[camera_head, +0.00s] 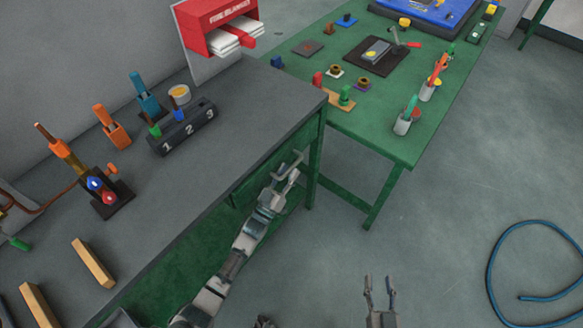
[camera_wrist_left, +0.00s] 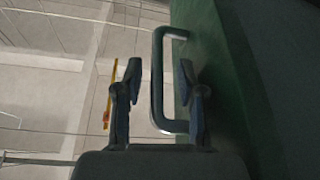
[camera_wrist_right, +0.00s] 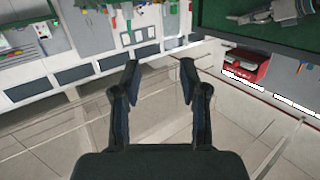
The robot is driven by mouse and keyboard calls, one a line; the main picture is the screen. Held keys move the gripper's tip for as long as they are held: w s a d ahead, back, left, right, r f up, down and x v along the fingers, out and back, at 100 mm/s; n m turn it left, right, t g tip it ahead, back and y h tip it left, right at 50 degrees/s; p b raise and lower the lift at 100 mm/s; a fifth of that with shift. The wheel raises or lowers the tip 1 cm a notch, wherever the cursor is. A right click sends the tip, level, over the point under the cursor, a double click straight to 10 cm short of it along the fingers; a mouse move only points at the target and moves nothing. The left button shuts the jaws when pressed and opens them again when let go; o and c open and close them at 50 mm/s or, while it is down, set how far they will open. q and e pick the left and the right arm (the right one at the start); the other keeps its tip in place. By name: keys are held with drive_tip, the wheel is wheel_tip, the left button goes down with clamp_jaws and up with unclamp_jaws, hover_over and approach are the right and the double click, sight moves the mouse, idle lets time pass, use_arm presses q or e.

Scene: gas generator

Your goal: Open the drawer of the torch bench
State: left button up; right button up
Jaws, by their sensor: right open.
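The torch bench (camera_head: 165,205) has a dark grey top and a green front. The drawer front (camera_head: 245,187) is green and sits flush below the top, apparently closed. Its grey bar handle (camera_head: 298,158) shows just past my left gripper (camera_head: 286,176). In the left wrist view the handle (camera_wrist_left: 157,85) is a U-shaped bar with its long side between my left fingers, which are open and apart from it. The right finger appears to lie between the bar and the green front. My right gripper (camera_head: 380,287) is open and empty over the floor, away from the bench.
On the bench top stand a torch on a black base (camera_head: 105,200), a numbered black block (camera_head: 183,128) and wooden bars (camera_head: 92,262). A green table (camera_head: 375,140) with tools stands beyond. A blue hose (camera_head: 490,270) lies on the floor at right. The floor before the bench is otherwise clear.

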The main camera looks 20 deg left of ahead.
use_arm(q)
drive_tip(key=shift+x, duration=0.8)
drive_tip(key=shift+w+d+r, duration=0.1)
drive_tip(key=shift+w+d, duration=0.05)
drive_tip(key=shift+w, duration=0.05)
use_arm(e)
drive_tip(key=shift+w+r+t, duration=0.1)
drive_tip(key=shift+r+t, duration=0.2)
drive_tip(key=shift+r, duration=0.15)
use_arm(q)
clamp_jaws()
